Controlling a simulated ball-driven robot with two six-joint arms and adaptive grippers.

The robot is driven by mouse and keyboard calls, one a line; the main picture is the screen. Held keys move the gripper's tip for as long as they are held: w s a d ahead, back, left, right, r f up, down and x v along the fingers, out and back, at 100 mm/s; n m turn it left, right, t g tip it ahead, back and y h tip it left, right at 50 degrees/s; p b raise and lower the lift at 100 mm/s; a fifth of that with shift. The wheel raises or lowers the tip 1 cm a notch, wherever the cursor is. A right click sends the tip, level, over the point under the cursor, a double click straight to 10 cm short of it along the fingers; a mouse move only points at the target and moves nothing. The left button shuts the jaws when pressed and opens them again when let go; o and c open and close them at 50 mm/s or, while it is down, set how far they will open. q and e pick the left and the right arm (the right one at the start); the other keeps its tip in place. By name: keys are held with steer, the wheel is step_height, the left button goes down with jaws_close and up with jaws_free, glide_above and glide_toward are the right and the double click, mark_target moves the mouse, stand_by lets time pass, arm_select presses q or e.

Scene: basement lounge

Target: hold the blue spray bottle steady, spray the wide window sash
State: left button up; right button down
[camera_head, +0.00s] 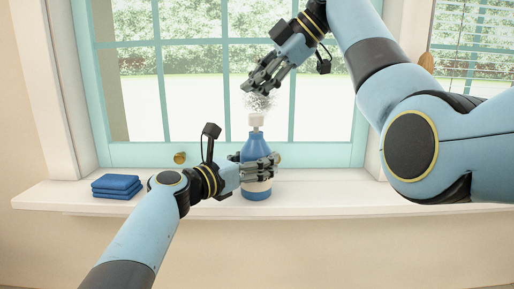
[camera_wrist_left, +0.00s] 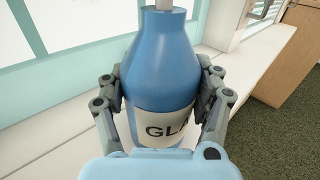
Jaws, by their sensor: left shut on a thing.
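The blue spray bottle (camera_head: 254,150) stands upright on the window sill, with a white nozzle and a pale label band. My left gripper (camera_head: 262,170) is shut around its body from the left. In the left wrist view the bottle (camera_wrist_left: 160,65) sits between both fingers, its lettered label partly covered. My right gripper (camera_head: 262,84) hangs above the nozzle, apart from it; its finger opening is unclear. A speckled whitish patch, like mist, shows between them. The wide window sash (camera_head: 310,154) has a pale teal frame and stands behind the bottle.
A stack of folded blue cloths (camera_head: 117,187) lies on the white sill (camera_head: 72,199) at the left. A brass knob (camera_head: 180,157) sits on the lower sash rail. The sill between the cloths and bottle is crossed by my left arm.

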stand_by(0.4)
arm_select(q)
steer(key=o, duration=1.8)
